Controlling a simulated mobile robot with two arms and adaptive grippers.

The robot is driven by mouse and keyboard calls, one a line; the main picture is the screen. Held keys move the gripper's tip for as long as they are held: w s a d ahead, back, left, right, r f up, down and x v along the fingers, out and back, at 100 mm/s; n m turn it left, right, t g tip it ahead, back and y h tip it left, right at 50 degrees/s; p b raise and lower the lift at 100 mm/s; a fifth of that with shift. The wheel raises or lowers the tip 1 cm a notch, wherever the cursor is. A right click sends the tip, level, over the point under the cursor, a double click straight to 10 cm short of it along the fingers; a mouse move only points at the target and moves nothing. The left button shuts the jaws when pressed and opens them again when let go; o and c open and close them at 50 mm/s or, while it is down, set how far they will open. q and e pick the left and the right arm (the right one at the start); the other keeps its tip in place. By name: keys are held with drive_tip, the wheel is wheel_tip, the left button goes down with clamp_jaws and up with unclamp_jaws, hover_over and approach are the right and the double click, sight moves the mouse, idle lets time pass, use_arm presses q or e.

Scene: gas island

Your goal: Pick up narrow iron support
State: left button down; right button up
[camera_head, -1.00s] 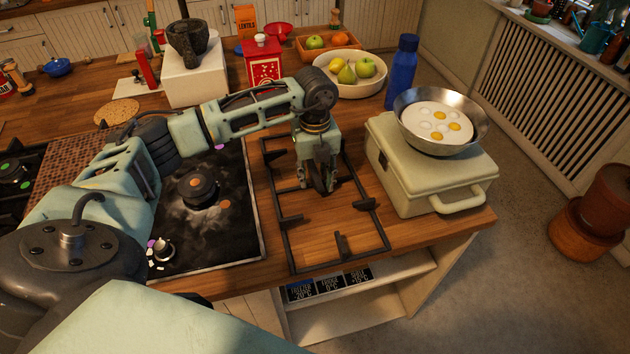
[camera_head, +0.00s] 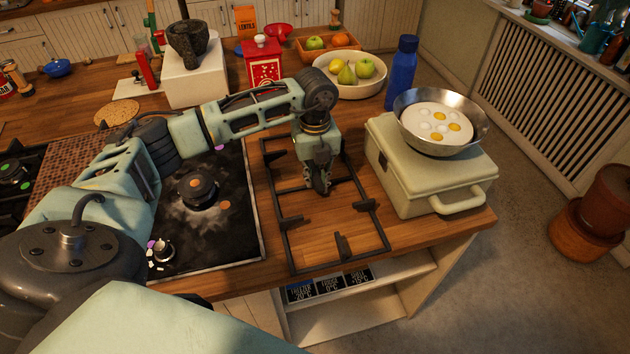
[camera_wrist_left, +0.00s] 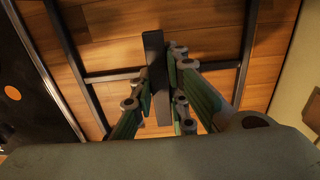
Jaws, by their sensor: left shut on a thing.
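The narrow iron support (camera_head: 290,270) is a dark rectangular frame with short inward prongs. It lies on the wooden counter between the hob and the cream box. My left gripper (camera_head: 320,189) points down inside the frame's outline, at its middle. In the left wrist view the gripper (camera_wrist_left: 162,100) is shut on a dark upright bar of the iron support (camera_wrist_left: 153,60), with fingers on both sides of it. The fingers hide part of this bar in the head view. My right gripper is not in view.
The black hob (camera_head: 215,245) with a burner (camera_head: 197,190) is left of the support. The cream box (camera_head: 415,185) with a pan of eggs (camera_head: 435,135) stands close on the right. A fruit bowl (camera_head: 347,88) and blue bottle (camera_head: 402,72) are behind. The counter's front edge is near.

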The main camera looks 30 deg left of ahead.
use_arm(q)
drive_tip(key=shift+w+r, duration=0.1)
idle(0.3)
drive_tip(key=shift+r, duration=0.15)
